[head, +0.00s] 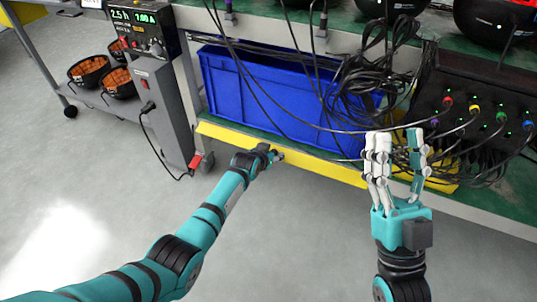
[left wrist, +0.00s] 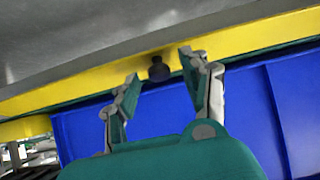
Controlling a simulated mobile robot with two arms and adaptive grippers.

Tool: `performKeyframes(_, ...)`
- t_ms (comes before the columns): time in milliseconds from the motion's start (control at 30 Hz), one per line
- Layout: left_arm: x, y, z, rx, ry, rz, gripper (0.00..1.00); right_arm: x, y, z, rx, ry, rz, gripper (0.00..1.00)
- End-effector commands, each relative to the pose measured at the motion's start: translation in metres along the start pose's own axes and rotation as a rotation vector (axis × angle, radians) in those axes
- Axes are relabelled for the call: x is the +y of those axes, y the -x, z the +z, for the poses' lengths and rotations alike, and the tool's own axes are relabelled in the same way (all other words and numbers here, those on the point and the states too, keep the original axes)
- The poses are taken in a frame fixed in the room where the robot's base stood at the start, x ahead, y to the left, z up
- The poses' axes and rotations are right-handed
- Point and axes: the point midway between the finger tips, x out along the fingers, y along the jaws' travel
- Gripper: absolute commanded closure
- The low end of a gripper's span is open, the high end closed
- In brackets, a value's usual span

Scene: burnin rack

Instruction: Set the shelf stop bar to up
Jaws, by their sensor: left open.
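The yellow shelf stop bar (head: 318,168) runs along the front edge of the lower shelf, low in front of the blue crate. In the left wrist view the bar (left wrist: 85,85) crosses the picture, with a small black knob (left wrist: 158,71) on it. My left gripper (head: 277,155) is at the bar near its middle. In the left wrist view its fingers (left wrist: 160,72) are apart, with the knob between the fingertips; I cannot tell whether they touch it. My right gripper (head: 396,142) is open in front of the bar's right part, with no object seen between its fingers.
The blue crate (head: 262,92) stands on the shelf behind the bar. Black cables (head: 368,85) hang in front of it and towards a black box (head: 465,105) with coloured plugs at right. A grey power unit (head: 160,100) stands at left. The floor in front is clear.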

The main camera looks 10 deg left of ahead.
Motion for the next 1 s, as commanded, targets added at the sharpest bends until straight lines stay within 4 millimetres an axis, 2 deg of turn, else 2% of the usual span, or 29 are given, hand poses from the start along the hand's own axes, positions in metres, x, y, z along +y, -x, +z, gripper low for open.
performKeyframes(267,-0.001,0.023,0.002,0.001,0.000,-0.001,0.53,0.000,0.000,0.000,0.000,0.000,0.000,0.60)
performKeyframes(800,-0.001,0.106,0.001,-0.001,-0.001,-0.002,0.53,0.000,0.000,0.000,-0.001,0.000,0.000,0.60)
performKeyframes(1000,-0.001,0.118,0.001,-0.002,0.000,-0.002,0.53,0.000,0.000,0.000,-0.001,0.000,0.000,0.60)
